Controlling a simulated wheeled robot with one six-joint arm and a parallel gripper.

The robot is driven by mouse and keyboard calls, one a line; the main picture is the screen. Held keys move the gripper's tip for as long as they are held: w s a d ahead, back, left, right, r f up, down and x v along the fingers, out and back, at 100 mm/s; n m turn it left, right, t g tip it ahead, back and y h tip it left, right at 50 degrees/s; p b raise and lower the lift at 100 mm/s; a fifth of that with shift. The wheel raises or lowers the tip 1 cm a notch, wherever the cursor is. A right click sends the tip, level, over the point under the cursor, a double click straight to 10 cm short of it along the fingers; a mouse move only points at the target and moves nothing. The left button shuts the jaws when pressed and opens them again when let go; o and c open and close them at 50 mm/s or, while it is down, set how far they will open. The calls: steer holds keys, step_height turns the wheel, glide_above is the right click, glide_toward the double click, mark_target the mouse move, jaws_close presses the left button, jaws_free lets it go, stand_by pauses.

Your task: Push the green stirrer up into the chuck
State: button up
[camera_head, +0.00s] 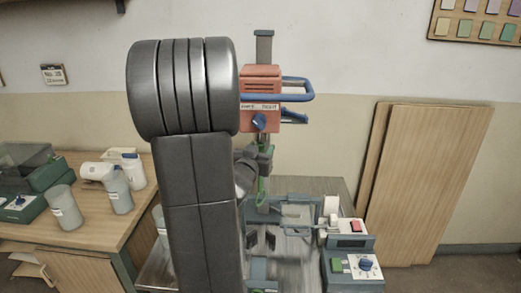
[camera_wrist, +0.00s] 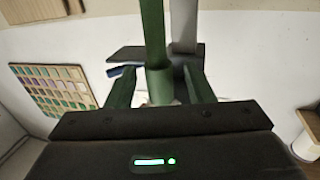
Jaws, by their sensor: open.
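The green stirrer (camera_head: 262,187) stands upright under the orange mixer head (camera_head: 261,83) in the head view. In the wrist view its green shaft (camera_wrist: 152,30) runs to the top edge, with a thicker green sleeve (camera_wrist: 159,86) near my gripper. My gripper (camera_wrist: 159,74) is open, its two green fingers on either side of the sleeve with visible gaps. In the head view my gripper (camera_head: 258,152) is at the stirrer below the mixer head, partly hidden by my arm. I cannot make out the chuck clearly or whether the stirrer touches it.
A blue handle (camera_head: 297,90) sticks out right of the mixer head. A control box (camera_head: 350,262) with a blue knob stands at lower right. Grey buckets (camera_head: 118,192) stand on the left wooden table (camera_head: 100,232). Wooden boards (camera_head: 425,180) lean on the wall at right.

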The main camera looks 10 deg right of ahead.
steer(key=b+v, duration=0.1)
steer(key=v, duration=1.2)
steer(key=shift+s+a, duration=0.2)
steer(key=shift+s, duration=0.05)
steer(key=shift+d, duration=0.1)
steer(key=p+x, duration=0.1)
steer(key=x, duration=1.3)
steer(key=shift+s, duration=0.1)
